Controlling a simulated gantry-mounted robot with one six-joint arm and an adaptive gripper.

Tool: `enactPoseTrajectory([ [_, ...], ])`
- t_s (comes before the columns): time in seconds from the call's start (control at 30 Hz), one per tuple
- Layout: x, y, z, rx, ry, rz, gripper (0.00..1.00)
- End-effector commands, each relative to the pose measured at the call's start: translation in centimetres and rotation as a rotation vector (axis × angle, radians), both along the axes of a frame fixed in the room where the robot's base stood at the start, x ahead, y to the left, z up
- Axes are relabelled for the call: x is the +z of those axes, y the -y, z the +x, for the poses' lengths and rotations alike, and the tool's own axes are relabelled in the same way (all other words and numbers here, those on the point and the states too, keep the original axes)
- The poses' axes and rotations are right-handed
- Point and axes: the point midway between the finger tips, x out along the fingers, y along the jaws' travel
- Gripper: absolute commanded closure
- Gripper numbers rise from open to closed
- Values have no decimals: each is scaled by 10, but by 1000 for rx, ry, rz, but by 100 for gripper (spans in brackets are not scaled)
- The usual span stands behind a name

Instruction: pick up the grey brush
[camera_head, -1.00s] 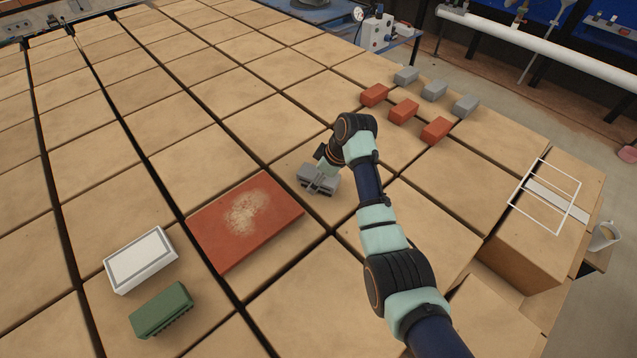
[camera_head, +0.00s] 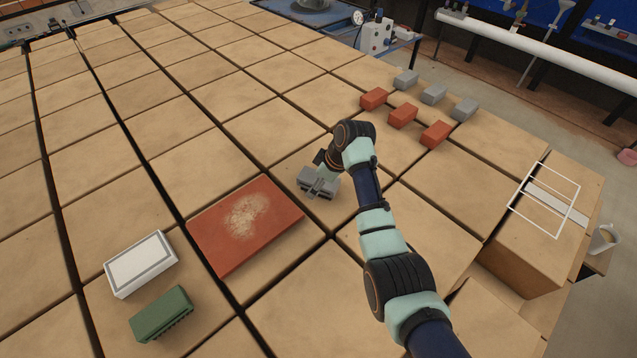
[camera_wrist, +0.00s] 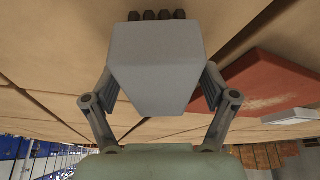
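The grey brush (camera_head: 306,178) is at my gripper (camera_head: 322,186), over the brick surface right of the red slab. In the wrist view the grey brush (camera_wrist: 156,70) fills the space between the two fingers of my gripper (camera_wrist: 160,88), which meet its sides. Dark bristle tufts show at its far end. My gripper looks shut on it. Whether the brush touches the surface or hangs just above it I cannot tell.
A red slab (camera_head: 270,225) with a pale dusty patch lies left of my gripper. A white box (camera_head: 140,264) and a green brush (camera_head: 161,314) lie at lower left. Several small red and grey blocks (camera_head: 403,114) stand beyond. Dark gaps separate the large tan bricks (camera_head: 172,124).

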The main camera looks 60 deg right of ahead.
Motion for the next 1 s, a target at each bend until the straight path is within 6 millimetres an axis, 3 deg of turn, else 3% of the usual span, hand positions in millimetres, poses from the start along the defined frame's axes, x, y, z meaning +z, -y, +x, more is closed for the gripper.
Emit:
enactPoseTrajectory([
  [0.07,0,0,0,0,0,0,31],
  [0.4,0,0,0,0,0,0,88],
  [0.67,2,1,0,0,1,-2,89],
  [0.87,53,1,1,1,3,-4,89],
  [1.0,103,1,1,0,4,-4,89],
])
